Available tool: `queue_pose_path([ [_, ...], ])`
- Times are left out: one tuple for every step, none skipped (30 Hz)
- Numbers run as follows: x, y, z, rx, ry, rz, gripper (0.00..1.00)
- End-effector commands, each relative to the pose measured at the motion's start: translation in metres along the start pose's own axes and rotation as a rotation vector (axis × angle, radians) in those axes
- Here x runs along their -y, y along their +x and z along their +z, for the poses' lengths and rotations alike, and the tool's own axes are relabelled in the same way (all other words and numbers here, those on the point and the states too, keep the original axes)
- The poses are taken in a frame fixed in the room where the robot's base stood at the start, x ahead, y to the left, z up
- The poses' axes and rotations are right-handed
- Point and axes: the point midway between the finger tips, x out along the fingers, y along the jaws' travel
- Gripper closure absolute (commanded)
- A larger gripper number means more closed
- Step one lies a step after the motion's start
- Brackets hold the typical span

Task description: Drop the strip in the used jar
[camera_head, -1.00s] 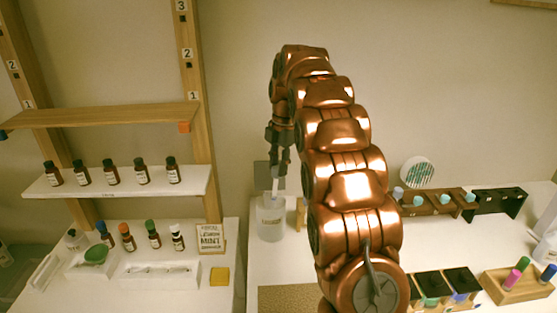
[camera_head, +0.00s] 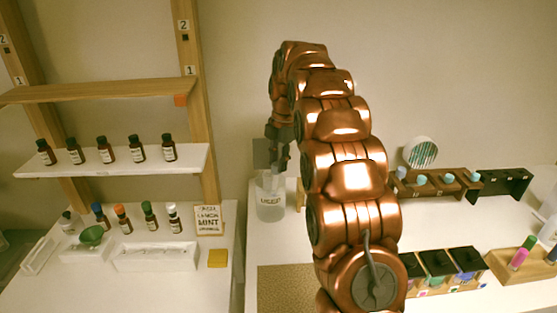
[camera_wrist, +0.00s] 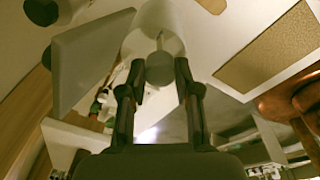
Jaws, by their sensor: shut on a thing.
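A thin pale strip (camera_wrist: 160,42) shows at the fingertips, against the jar. The strip's lower end appears to be at or within the jar's mouth, but I cannot tell how deep.
A grey upright panel (camera_head: 262,153) stands behind the jar. A wooden rack (camera_head: 437,191) and coloured boxes (camera_head: 437,268) lie to the right. A tan mat (camera_head: 285,288) lies in front of the jar.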

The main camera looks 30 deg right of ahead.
Motion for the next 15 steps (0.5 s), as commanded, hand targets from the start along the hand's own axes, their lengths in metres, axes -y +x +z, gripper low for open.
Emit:
queue_pose_path([
  [-0.0001,-0.0005,-0.0001,0.0,0.0,0.0,0.91],
  [-0.0001,-0.0004,-0.0001,0.0,0.0,0.0,0.91],
  [-0.0002,-0.0005,-0.0001,0.0,0.0,0.0,0.91],
  [-0.0002,-0.0005,-0.0001,0.0,0.0,0.0,0.91],
  [-0.0002,-0.0005,-0.0001,0.0,0.0,0.0,0.65],
  [-0.0002,-0.0005,-0.0001,0.001,0.0,0.0,0.61],
  [-0.0002,-0.0005,-0.0001,0.001,0.0,0.0,0.58],
  [-0.0002,-0.0005,0.0,0.001,0.0,0.0,0.55],
  [-0.0002,-0.0005,0.0,0.001,0.0,0.0,0.51],
  [-0.0002,-0.0005,0.0,0.0,0.0,0.001,0.47],
  [-0.0002,-0.0005,0.0,0.001,0.0,0.001,0.44],
  [-0.0002,-0.0006,0.0,0.001,0.0,0.001,0.4],
  [-0.0002,-0.0005,0.0,0.001,0.0,0.001,0.39],
  [-0.0002,-0.0005,0.0,0.001,0.0,0.001,0.39],
  [-0.0002,-0.0005,0.0,0.001,0.0,0.001,0.39],
])
